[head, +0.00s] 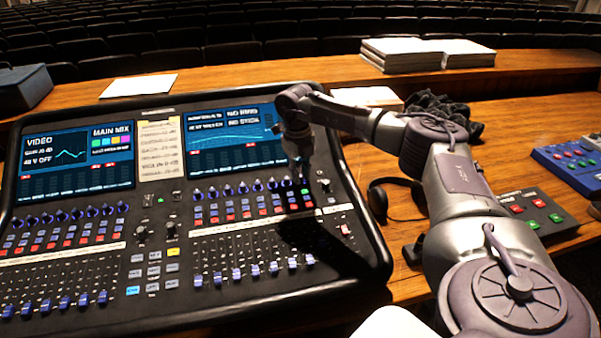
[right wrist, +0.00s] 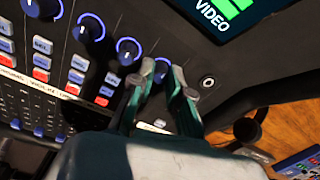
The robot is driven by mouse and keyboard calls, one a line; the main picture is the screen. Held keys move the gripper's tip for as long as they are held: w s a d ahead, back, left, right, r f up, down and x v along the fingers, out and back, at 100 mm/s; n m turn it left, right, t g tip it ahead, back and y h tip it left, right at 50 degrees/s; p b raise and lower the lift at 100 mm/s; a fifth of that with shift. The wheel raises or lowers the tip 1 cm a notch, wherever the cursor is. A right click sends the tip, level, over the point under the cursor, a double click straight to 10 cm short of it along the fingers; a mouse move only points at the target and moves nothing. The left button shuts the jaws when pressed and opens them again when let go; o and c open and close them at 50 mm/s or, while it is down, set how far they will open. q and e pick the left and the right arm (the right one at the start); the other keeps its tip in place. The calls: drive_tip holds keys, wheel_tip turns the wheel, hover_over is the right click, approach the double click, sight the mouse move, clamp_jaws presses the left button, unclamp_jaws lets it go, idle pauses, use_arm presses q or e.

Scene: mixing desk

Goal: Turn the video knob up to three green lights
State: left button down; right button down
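The mixing desk (head: 372,262) has a row of dark knobs with blue rings under its right screen (head: 235,140). My right gripper (head: 301,172) reaches down over the right end of this row. In the right wrist view its two fingers (right wrist: 163,68) stand apart on either side of the last knob (right wrist: 161,76), which they partly hide. Whether they touch it I cannot tell. The word VIDEO (right wrist: 212,17) and part of a green shape (right wrist: 236,5) show at the screen's corner; no full row of lights is visible. My left gripper is not in view.
Neighbouring knobs (right wrist: 129,48) and small buttons (right wrist: 108,90) lie close to the fingers. Headphones (head: 378,200), a small button box (head: 532,212) and a blue panel (head: 572,160) lie right of the desk. Paper stacks (head: 402,53) stand behind.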

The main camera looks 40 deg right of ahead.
drive_tip(key=shift+m, duration=0.5)
drive_tip(key=shift+r+m+p, duration=0.1)
drive_tip(key=shift+m+p, duration=0.55)
drive_tip(key=shift+m, duration=0.25)
drive_tip(key=shift+w+m+y+p, duration=0.1)
drive_tip(key=shift+m+y+p, duration=0.35)
drive_tip(key=shift+m, duration=1.25)
drive_tip(key=shift+d, duration=0.1)
drive_tip(key=c, duration=1.4)
unclamp_jaws()
drive_tip(key=shift+r, duration=0.1)
wheel_tip(320, 180, up, 12)
drive_tip(key=shift+f, duration=0.2)
